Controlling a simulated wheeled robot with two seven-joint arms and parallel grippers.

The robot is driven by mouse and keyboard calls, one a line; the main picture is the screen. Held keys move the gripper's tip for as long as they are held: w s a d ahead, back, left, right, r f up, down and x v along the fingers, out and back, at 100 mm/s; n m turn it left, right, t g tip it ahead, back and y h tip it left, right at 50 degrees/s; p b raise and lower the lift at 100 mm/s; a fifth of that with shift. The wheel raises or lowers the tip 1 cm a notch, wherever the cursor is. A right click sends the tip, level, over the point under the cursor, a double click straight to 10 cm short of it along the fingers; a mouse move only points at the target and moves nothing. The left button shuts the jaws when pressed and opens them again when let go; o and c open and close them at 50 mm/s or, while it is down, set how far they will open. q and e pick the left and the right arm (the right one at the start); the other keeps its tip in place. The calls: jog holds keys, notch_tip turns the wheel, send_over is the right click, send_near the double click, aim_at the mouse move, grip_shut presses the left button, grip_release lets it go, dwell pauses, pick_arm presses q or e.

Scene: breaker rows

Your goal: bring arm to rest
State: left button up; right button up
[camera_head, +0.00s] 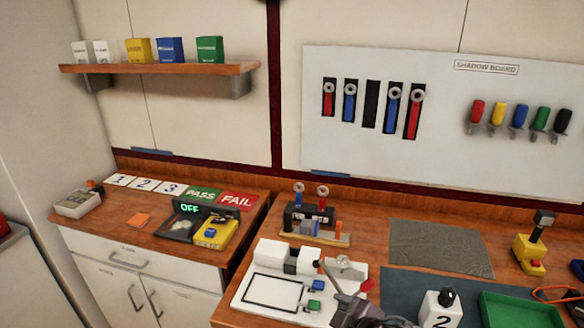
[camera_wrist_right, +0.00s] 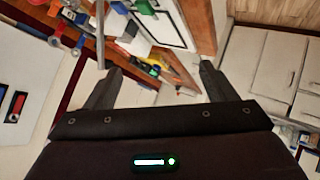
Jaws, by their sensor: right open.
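My right gripper (camera_wrist_right: 158,68) shows in the right wrist view with its two dark fingers spread apart. Nothing is between the fingers, and beyond them is a tilted view of the workbench and cabinets. In the head view a dark shape (camera_head: 372,314) shows at the bottom edge, in front of the white board fixture; I cannot tell whether it is part of my right arm. My left gripper is in neither view.
The bench holds a white fixture (camera_head: 257,313), a breaker stand (camera_head: 318,238), a grey mat (camera_head: 440,249), a green tray (camera_head: 520,311) and a yellow device (camera_head: 528,255). The left counter has a scale-like unit (camera_head: 180,229) and PASS/FAIL cards. A shadow board (camera_head: 440,150) hangs behind.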

jog(key=s+d+f+m+g+h, duration=0.3)
jog(key=s+d+m, duration=0.25)
jog(key=s, duration=0.25)
jog(key=s+d+f+m+g+h, duration=0.2)
jog(key=s+d+m, duration=0.35)
jog(key=s, duration=0.35)
notch_tip(320, 180, down, 31)
jog(key=g+b, duration=0.2)
jog(key=s+d+f+g+b, duration=0.1)
jog(key=s+d+f, duration=0.3)
jog(key=s+f, duration=1.7)
jog(key=shift+f+n+b, duration=0.3)
jog(key=shift+f+b, duration=0.25)
jog(key=shift+b, duration=0.25)
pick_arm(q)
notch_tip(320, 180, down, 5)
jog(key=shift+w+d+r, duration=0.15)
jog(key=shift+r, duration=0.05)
pick_arm(e)
jog(key=shift+s, duration=0.1)
jog(key=shift+c, duration=0.4)
